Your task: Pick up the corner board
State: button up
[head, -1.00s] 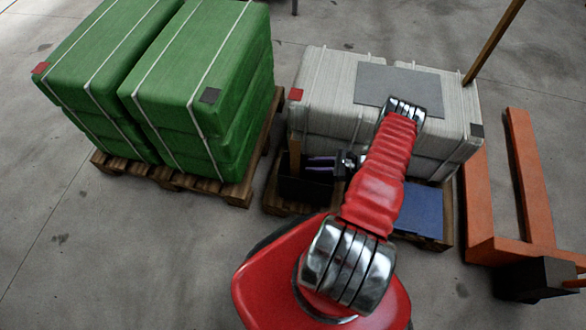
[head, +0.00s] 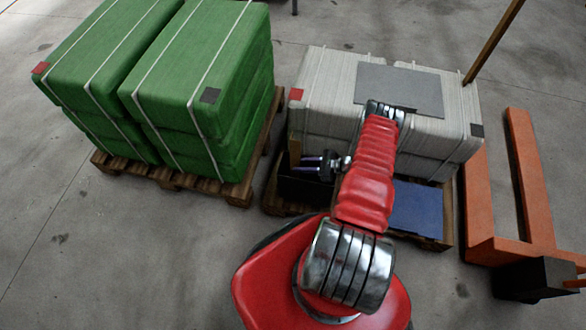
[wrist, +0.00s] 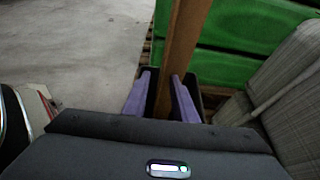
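The corner board (head: 295,151) is a narrow brown upright strip standing in a dark bin (head: 300,188) at the left end of the pale sack stack. In the wrist view the board (wrist: 185,45) rises slightly tilted in front of me, lined up with the gap between my purple fingers. My gripper (head: 306,164) is open, its fingers pointing left toward the board at its right side. In the wrist view my gripper (wrist: 161,78) has a finger to each side of the board's line. The board's foot is hidden, and I cannot tell whether the fingers touch it.
Pale sacks (head: 325,85) with a grey sheet (head: 400,88) stand behind my arm. Green sacks (head: 195,75) on a pallet stand left. A blue sheet (head: 418,207) lies right of my arm. An orange pallet truck (head: 525,165) and a slanted brown pole (head: 495,40) are at right.

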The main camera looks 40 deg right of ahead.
dwell(0.5)
grip_shut()
dwell(1.3)
